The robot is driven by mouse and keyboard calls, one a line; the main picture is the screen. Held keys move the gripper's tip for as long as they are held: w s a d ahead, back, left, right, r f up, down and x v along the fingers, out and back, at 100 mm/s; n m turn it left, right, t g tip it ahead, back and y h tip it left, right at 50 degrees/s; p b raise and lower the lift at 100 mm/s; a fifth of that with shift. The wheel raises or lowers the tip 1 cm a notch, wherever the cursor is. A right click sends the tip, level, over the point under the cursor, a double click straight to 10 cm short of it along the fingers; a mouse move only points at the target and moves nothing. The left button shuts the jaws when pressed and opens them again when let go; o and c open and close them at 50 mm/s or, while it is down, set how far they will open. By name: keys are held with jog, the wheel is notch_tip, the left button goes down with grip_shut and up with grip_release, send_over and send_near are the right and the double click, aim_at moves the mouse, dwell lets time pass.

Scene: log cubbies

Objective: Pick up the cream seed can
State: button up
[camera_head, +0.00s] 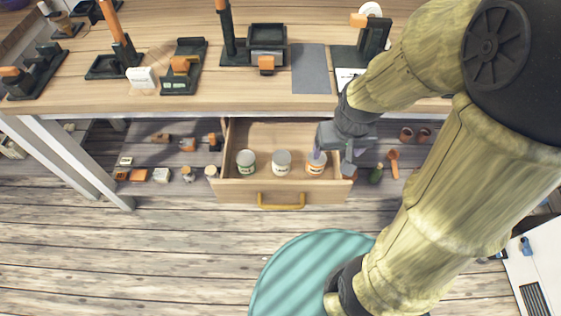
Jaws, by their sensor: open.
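Three small cans stand upright in a row in an open wooden drawer. The palest one, which looks like the cream seed can (281,162), is in the middle. A can with a green label (246,162) is to its left, and a can with an orange label (315,165) is to its right. My gripper (334,162) is open and points down at the drawer's right end. It is right of the cream can, with one finger at the orange can and overlapping it in view. I cannot tell whether they touch.
The drawer (232,190) has a yellow handle (281,201) and sits under a wooden workbench (190,104) holding dark tools. Small items lie on shelves either side, including an orange tool (394,164). A teal round mat (290,270) lies on the plank floor in front.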

jog(key=w+a+n+g+p, duration=0.1)
jog(key=w+a+n+p, duration=0.15)
jog(key=w+a, duration=0.35)
jog(key=n+g+p, duration=0.1)
jog(key=n+p, duration=0.1)
send_over(282, 157)
notch_tip(282, 157, down, 2)
jog(key=f, duration=0.1)
jog(key=shift+s+r, duration=0.25)
notch_tip(282, 157, down, 11)
jog(key=shift+f+b, duration=0.2)
jog(key=shift+b, duration=0.6)
jog(key=shift+f, duration=0.4)
jog(key=shift+w+f, duration=0.15)
jog(key=shift+f, duration=1.15)
jog(key=shift+w+f, duration=0.1)
jog(key=shift+f, duration=1.2)
